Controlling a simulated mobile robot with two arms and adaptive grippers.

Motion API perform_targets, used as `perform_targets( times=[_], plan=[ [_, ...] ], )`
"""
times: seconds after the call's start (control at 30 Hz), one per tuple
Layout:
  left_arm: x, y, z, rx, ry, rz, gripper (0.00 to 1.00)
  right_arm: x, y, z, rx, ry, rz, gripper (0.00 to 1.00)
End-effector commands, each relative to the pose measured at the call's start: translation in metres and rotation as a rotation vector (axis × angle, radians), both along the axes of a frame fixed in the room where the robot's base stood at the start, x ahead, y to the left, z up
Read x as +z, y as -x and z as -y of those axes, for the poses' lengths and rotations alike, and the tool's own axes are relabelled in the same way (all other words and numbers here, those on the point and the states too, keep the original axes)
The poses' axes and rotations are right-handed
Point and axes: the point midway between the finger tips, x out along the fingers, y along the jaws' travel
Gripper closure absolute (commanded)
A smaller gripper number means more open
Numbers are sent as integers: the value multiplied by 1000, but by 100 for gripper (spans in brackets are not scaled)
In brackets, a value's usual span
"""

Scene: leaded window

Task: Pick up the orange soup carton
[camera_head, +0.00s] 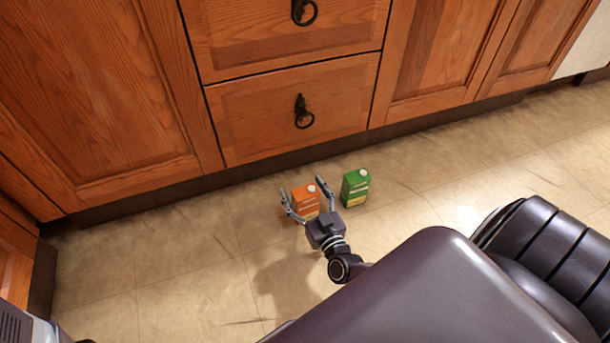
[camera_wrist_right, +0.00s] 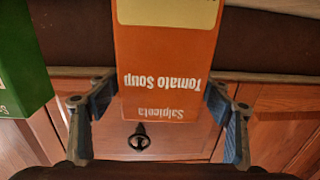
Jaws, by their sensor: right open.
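The orange soup carton (camera_head: 305,200) stands upright on the floor in front of the cabinets in the head view. In the right wrist view the orange carton (camera_wrist_right: 165,65) fills the middle, its "Tomato Soup" label upside down. My right gripper (camera_head: 305,190) is open, with one finger on each side of the carton. In the right wrist view its fingertips (camera_wrist_right: 160,92) flank the carton; I cannot tell whether either touches it. My left gripper is not in view.
A green carton (camera_head: 355,188) stands just right of the orange one; it also shows at the left in the right wrist view (camera_wrist_right: 22,65). Wooden cabinets (camera_head: 290,110) with a dark base rise behind. The tiled floor (camera_head: 180,270) to the left is clear.

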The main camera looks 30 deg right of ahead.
Motion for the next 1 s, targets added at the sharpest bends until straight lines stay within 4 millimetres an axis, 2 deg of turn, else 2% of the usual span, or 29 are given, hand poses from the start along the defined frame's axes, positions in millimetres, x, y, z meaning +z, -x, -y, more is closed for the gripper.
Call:
perform_targets(
  times=[0.03, 0.2, 0.5, 1.0],
  plan=[
    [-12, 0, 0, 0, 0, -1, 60, -3, -9, 1, 1, 0, 4, 28],
    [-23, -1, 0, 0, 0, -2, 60, 0, -28, 5, 0, 1, 3, 28],
    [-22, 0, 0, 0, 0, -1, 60, 2, -33, 6, 0, 1, 0, 28],
    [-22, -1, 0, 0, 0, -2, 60, 2, -32, 6, 0, 1, 0, 81]
  ],
)
